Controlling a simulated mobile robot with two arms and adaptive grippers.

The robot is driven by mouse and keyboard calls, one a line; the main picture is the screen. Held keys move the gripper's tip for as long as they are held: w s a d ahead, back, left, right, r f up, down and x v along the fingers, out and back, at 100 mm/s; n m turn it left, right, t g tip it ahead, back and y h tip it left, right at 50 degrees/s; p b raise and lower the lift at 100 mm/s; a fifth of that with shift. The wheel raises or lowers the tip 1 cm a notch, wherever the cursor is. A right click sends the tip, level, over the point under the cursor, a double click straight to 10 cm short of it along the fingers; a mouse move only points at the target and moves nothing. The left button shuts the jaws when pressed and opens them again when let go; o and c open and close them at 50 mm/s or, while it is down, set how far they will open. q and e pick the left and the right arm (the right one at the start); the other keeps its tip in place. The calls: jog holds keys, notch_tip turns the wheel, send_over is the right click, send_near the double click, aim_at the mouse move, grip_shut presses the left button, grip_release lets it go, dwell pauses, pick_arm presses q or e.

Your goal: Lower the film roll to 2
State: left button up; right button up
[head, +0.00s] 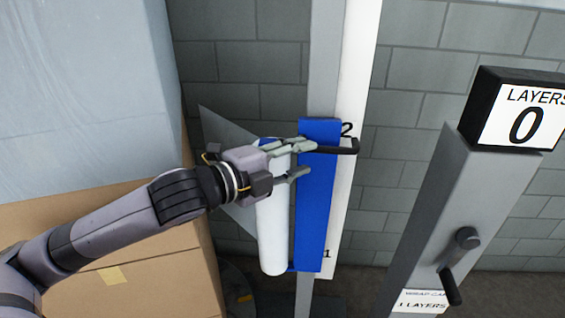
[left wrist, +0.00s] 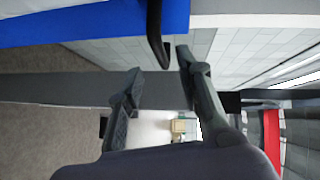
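The white film roll (head: 272,225) stands upright on a blue carriage (head: 314,215) on a grey mast. A black handle (head: 345,150) sticks out to the right of the carriage, just below the "2" on the white scale strip (head: 358,60); the "1" shows near the carriage's bottom. My left gripper (head: 308,158) is open in front of the carriage's upper part, fingertips pointing toward the handle. In the left wrist view, the handle (left wrist: 156,35) hangs by the gap between the spread fingers (left wrist: 160,62); I cannot tell whether it touches them. My right gripper is out of view.
A wrapped load on cardboard boxes (head: 130,270) stands at left, with a clear film sheet (head: 222,135) by the roll. At right is a grey post (head: 430,210) with a crank (head: 460,250) and a sign (head: 520,112) reading "LAYERS 0". A block wall stands behind.

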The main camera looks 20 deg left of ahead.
pick_arm(q)
jog(key=shift+v, duration=2.05)
jog(key=shift+d, duration=0.1)
